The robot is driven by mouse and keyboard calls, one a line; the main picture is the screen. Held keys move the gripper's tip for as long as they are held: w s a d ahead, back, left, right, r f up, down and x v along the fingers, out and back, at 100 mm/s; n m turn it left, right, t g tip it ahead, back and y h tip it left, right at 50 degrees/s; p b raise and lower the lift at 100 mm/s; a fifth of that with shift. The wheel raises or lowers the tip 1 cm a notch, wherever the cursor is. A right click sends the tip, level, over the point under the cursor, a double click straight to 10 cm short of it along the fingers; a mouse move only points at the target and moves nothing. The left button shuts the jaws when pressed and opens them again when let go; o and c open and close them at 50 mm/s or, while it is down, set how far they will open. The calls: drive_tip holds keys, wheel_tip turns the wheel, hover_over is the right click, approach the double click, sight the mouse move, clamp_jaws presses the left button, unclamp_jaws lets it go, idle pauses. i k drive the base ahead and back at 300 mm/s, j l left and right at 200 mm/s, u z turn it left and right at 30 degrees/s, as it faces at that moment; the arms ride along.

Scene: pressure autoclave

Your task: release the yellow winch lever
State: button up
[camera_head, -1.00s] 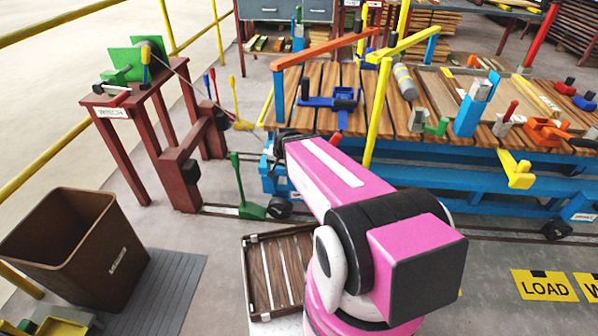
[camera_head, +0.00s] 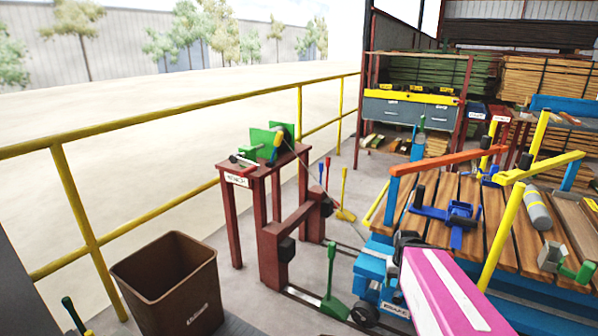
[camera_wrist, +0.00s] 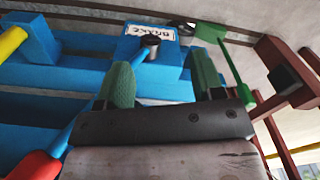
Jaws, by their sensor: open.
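The winch (camera_head: 262,140) is a green unit on top of a dark red stand with a white "WINCH" label, left of centre in the head view. Beyond the fingers is a blue block (camera_wrist: 152,50) with a black knob and a "BRAKE" label. My gripper is well right of the winch, near the blue cart; its fingers are hidden in the head view.
A yellow railing (camera_head: 180,111) runs behind the winch stand (camera_head: 232,225). A brown bin (camera_head: 168,285) stands in front of it. A green floor lever (camera_head: 333,285) and a yellow floor lever (camera_head: 344,198) rise between the stand and the blue cart (camera_head: 372,270).

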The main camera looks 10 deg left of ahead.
sight(270, 163)
drive_tip(key=i+j+u, duration=0.2)
drive_tip(key=j, duration=0.2)
drive_tip(key=i+j+u, duration=0.15)
drive_tip(key=j, duration=0.25)
drive_tip(key=i+j+u, duration=0.2)
drive_tip(key=i+j, duration=0.15)
